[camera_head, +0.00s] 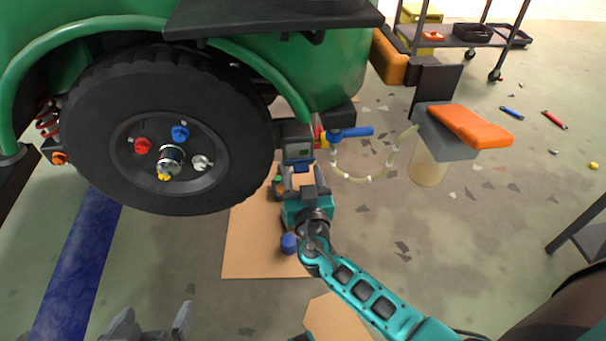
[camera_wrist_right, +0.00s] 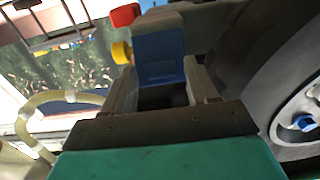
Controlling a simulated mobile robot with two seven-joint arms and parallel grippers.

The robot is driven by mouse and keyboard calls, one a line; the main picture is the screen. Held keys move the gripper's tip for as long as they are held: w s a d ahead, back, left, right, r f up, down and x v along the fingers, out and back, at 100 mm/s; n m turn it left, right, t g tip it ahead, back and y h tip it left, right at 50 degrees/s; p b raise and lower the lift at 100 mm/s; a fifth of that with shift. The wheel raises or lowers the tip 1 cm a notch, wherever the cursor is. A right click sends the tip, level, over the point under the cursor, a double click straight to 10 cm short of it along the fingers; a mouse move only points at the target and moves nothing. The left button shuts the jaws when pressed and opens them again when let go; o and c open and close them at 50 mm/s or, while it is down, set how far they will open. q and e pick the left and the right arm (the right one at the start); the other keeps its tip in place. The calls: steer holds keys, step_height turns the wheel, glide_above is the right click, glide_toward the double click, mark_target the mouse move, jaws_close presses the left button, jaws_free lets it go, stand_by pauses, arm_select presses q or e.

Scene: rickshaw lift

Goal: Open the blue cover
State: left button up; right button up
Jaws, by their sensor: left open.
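The blue cover (camera_wrist_right: 160,55) is a blue block with a pale top face, upright between the fingers of my right gripper (camera_wrist_right: 160,85) in the right wrist view. The fingers flank its two sides, with a dark gap below it; whether they press on it I cannot tell. In the head view my right gripper (camera_head: 299,165) is at the dark housing beside the green vehicle, and only a little blue shows there. My left gripper (camera_head: 150,325) is open and empty at the bottom left, far from the cover.
A black wheel (camera_head: 90,150) with coloured knobs stands left of my right gripper. A blue lever (camera_head: 350,131) and a pale hose (camera_head: 360,179) are to its right, near a grey box with an orange lid (camera_head: 470,126). Cardboard (camera_head: 245,250) lies below.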

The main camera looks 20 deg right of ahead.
jaws_close()
stand_by(0.3)
steer(key=f+t, duration=0.1)
steer(key=f+t+h, duration=0.1)
steer(key=t, duration=0.1)
steer(key=f+t, duration=0.2)
steer(key=shift+s+a, duration=0.15)
steer(key=shift+s, duration=0.15)
stand_by(0.5)
steer(key=shift+r+h, duration=0.1)
steer(key=shift+h, duration=0.2)
steer(key=shift+o, duration=0.6)
jaws_free()
steer(key=shift+r+g, duration=0.1)
steer(key=shift+g, duration=0.2)
